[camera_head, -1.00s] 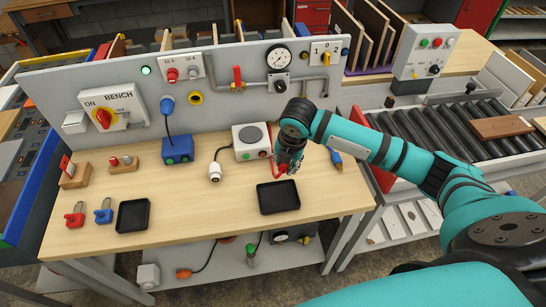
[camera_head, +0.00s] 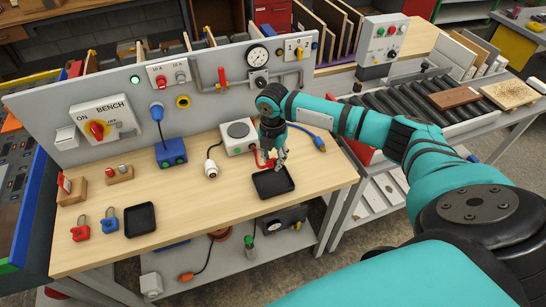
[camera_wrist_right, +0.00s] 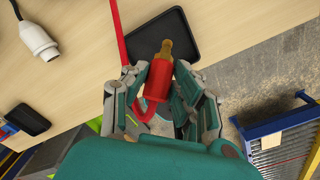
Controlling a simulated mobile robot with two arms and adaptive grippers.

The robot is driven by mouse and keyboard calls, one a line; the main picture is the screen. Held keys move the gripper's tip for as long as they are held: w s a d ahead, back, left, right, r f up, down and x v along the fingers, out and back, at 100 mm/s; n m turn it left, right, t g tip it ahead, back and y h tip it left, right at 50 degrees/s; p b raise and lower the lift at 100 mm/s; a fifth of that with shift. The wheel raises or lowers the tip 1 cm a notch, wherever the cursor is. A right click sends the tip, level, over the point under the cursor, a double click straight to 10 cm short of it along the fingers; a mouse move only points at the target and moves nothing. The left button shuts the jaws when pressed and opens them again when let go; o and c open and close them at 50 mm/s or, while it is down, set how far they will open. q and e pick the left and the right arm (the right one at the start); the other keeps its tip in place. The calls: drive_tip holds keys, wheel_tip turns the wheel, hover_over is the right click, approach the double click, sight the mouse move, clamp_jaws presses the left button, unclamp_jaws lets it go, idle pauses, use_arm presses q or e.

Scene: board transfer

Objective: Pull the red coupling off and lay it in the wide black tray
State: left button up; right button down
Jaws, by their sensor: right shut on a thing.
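My right gripper (camera_head: 276,164) is over the back edge of the wide black tray (camera_head: 273,183). In the right wrist view the gripper (camera_wrist_right: 164,78) is shut on the red coupling (camera_wrist_right: 157,84). The coupling has a brass end (camera_wrist_right: 166,48) that points toward the tray (camera_wrist_right: 188,22). It is held over or just beside the tray's edge; its exact height above it I cannot tell. A red hose (camera_wrist_right: 117,30) runs past the gripper and curves near the coupling. In the head view the fingers mostly hide the coupling. My left gripper is not in view.
A smaller black tray (camera_head: 140,220), red padlock (camera_head: 81,230) and blue padlock (camera_head: 109,220) lie at the left. A white connector (camera_head: 211,167) on a cable and a white hotplate box (camera_head: 238,137) stand behind. The bench's front middle is clear.

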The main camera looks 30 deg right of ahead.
sight(273, 159)
wheel_tip(273, 159, down, 4)
drive_tip(key=shift+f+b, duration=0.2)
drive_tip(key=shift+b, duration=0.9)
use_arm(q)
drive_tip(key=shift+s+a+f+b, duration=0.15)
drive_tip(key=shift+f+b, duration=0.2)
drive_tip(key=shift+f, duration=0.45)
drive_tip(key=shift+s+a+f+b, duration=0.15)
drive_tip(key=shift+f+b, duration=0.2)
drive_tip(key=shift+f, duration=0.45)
use_arm(e)
drive_tip(key=shift+f, duration=1.45)
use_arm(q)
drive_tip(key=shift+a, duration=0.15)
use_arm(e)
drive_tip(key=c, duration=1)
unclamp_jaws()
drive_tip(key=shift+o, duration=0.2)
drive_tip(key=shift+r, duration=0.1)
wheel_tip(273, 159, up, 12)
drive_tip(key=shift+f, duration=0.1)
